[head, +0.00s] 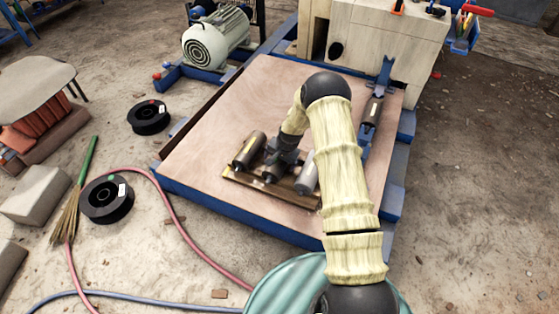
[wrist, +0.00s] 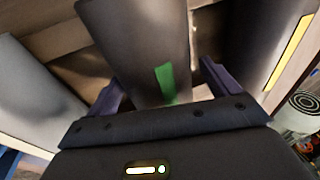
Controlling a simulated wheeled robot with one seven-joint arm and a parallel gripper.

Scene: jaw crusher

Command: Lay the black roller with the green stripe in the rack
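The black roller with the green stripe (wrist: 150,50) lies between my gripper's two fingers in the wrist view. In the head view its end (head: 270,177) shows below my gripper, between two other rollers at the wooden rack (head: 240,184). My gripper (head: 281,160) is low over it, pointing down. In the wrist view the fingers (wrist: 160,82) stand apart on either side of the roller, with a narrow gap visible at the right finger. The roller's far end is out of the wrist view, and my gripper hides much of it in the head view.
A dark roller (head: 248,150) with a yellow stripe (wrist: 292,50) lies on one side, a grey roller (head: 307,174) on the other, both close to my fingers. The plywood deck (head: 230,100) is clear behind.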

